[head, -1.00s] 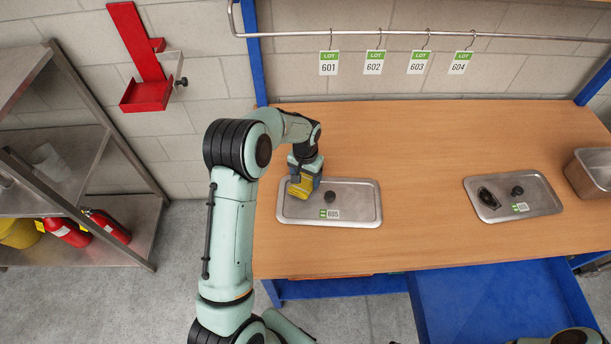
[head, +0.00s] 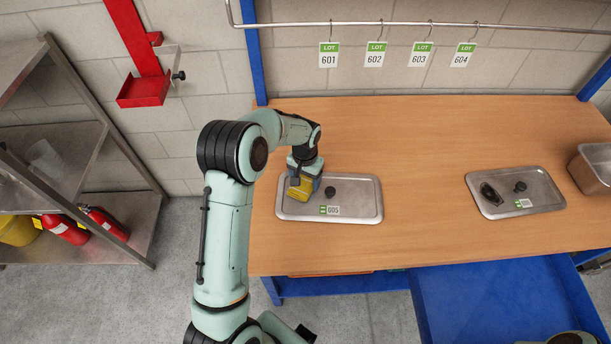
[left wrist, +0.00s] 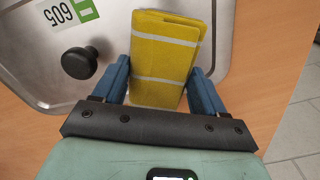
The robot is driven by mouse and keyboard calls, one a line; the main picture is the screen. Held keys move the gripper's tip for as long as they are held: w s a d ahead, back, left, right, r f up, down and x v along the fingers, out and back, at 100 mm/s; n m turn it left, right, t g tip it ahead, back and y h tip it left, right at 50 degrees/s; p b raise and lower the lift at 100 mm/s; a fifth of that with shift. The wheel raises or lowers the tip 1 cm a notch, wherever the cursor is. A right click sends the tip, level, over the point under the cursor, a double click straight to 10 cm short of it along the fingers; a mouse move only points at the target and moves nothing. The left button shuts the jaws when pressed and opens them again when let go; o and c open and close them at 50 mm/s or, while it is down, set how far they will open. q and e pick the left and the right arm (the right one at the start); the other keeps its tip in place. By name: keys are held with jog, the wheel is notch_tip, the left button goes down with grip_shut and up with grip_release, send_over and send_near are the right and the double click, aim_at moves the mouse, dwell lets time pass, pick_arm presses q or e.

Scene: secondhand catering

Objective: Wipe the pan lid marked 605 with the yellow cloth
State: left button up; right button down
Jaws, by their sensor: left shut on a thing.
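The pan lid marked 605 (head: 350,205) lies flat on the left part of the wooden table, with a black knob and a green-and-white label. In the left wrist view the lid (left wrist: 88,20) shows its label upside down. My left gripper (head: 303,187) is over the lid's left end, left of the knob, shut on the folded yellow cloth (left wrist: 163,65). The cloth is between the blue fingers. In the head view the cloth (head: 299,191) appears at the lid's surface, but I cannot tell if it touches. My right gripper is not in view.
A second lid (head: 545,190) with a knob and a dark object on it lies to the right, near a metal pan (head: 592,170). Lot tags 601 to 604 hang from a rail (head: 420,24). The table between the lids is clear.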

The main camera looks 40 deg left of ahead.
pick_arm(q)
jog(key=shift+s+d+b, duration=0.35)
jog(key=shift+s, duration=0.25)
jog(key=shift+s+d+b, duration=0.3)
jog(key=shift+s+d, duration=0.05)
jog(key=shift+s, duration=0.2)
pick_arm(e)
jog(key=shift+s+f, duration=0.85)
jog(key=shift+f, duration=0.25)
pick_arm(q)
jog(key=shift+f, duration=0.15)
jog(key=shift+w+a+p, duration=0.3)
jog(key=shift+w, duration=0.1)
jog(key=shift+w+a+p, duration=0.45)
jog(key=shift+w, duration=0.3)
jog(key=shift+w+a, duration=0.3)
jog(key=shift+w, duration=0.15)
jog(key=shift+a+f+p, duration=0.1)
jog(key=shift+f+p, duration=0.05)
jog(key=shift+p, duration=0.15)
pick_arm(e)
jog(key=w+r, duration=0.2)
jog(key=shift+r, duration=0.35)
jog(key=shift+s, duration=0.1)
